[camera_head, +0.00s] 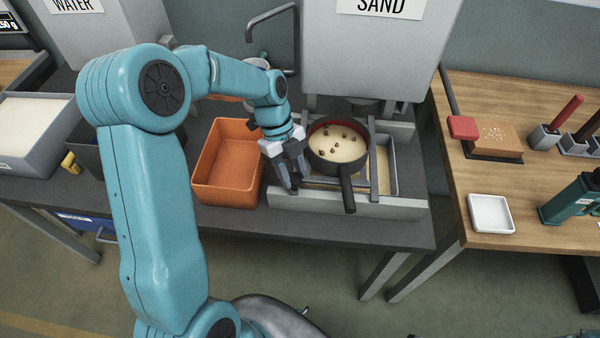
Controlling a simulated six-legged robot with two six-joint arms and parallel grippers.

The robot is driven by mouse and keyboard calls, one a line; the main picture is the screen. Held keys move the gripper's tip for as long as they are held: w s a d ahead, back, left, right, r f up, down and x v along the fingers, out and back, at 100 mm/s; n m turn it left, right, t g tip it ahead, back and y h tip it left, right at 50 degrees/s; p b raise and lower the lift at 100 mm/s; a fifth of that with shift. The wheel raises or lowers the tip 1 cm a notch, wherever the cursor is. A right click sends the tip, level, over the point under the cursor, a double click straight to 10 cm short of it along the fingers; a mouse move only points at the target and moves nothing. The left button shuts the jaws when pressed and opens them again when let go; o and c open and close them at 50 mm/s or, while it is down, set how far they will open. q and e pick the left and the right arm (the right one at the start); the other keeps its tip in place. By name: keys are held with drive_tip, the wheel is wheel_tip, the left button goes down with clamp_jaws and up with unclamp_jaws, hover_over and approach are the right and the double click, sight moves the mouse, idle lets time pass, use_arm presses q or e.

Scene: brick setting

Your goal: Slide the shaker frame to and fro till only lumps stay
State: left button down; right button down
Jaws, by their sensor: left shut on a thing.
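The shaker frame (373,172) is a set of grey bars lying across a pale grey stand (395,208) on the dark bench. A dark round sieve (348,170) with a reddish inner rim sits in the frame, its handle pointing to the front. Pale sand with several brown lumps (345,137) lies in it. Sand also shows in a tray (384,165) under the frame. My left gripper (291,183) points down at the frame's left side and is shut on it; the exact grip is partly hidden by the fingers. My right gripper is out of view.
An empty orange bin (228,190) stands just left of the gripper. The sand hopper (375,60) hangs close behind and above the sieve. A tap (272,40) rises at the back. A wooden table (500,230) with a white dish (491,213) is at right.

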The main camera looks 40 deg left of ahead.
use_arm(q)
drive_tip(key=c, duration=0.7)
unclamp_jaws()
drive_tip(key=shift+d, duration=0.1)
drive_tip(key=shift+c, duration=0.2)
drive_tip(key=shift+r, duration=0.1)
drive_tip(key=v, duration=1.6)
drive_tip(key=shift+a, duration=0.25)
